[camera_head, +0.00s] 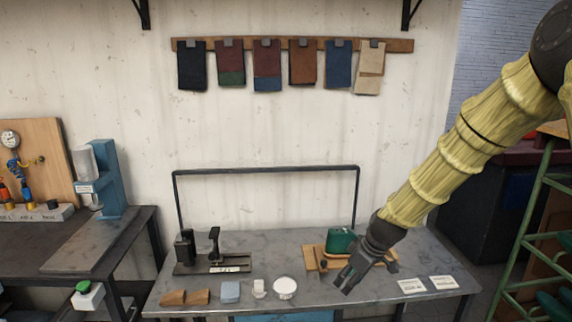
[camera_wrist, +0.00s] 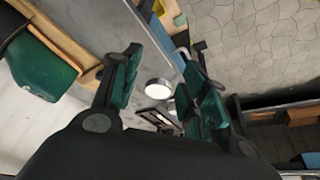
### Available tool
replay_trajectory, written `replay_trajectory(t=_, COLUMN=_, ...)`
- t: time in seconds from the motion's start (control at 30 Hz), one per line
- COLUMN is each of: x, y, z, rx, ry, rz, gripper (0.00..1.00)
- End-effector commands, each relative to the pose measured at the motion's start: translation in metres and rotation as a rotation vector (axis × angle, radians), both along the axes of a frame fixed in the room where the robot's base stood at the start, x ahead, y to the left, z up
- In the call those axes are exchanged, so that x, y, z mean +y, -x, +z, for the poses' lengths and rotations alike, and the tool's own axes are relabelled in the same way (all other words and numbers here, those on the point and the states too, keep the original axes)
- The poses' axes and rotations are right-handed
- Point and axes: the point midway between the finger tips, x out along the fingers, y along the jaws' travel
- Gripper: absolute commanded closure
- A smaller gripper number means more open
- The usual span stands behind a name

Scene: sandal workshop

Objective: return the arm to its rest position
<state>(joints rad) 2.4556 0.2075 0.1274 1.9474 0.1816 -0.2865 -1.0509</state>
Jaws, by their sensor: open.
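My arm reaches in from the upper right in the head view, in a yellow ribbed sleeve. My gripper (camera_head: 347,283) is above the right half of the grey metal workbench (camera_head: 245,258). In the wrist view my gripper (camera_wrist: 163,92) shows two green-padded fingers spread apart with nothing held between them. A green object (camera_head: 341,241) on a wooden board (camera_head: 312,255) is just behind my gripper. The green object also shows at the left of the wrist view (camera_wrist: 42,68). My wrist partly hides the board.
A black clamp fixture (camera_head: 212,255), brown wedges (camera_head: 185,297), a grey-blue block (camera_head: 230,291) and a round white dish (camera_head: 285,287) stand on the bench. White cards (camera_head: 411,286) lie at right. A green rack (camera_head: 530,235) stands beyond the bench, right.

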Motion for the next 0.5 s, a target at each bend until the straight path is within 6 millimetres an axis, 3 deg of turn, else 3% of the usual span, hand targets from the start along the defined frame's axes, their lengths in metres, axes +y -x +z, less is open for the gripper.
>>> replay_trajectory(t=0.27, x=-0.005, y=0.027, z=-0.056, rx=0.051, ry=0.02, rz=-0.087, gripper=0.56)
replay_trajectory(t=0.5, x=-0.013, y=0.072, z=-0.126, rx=0.114, ry=0.049, rz=-0.204, gripper=0.56)
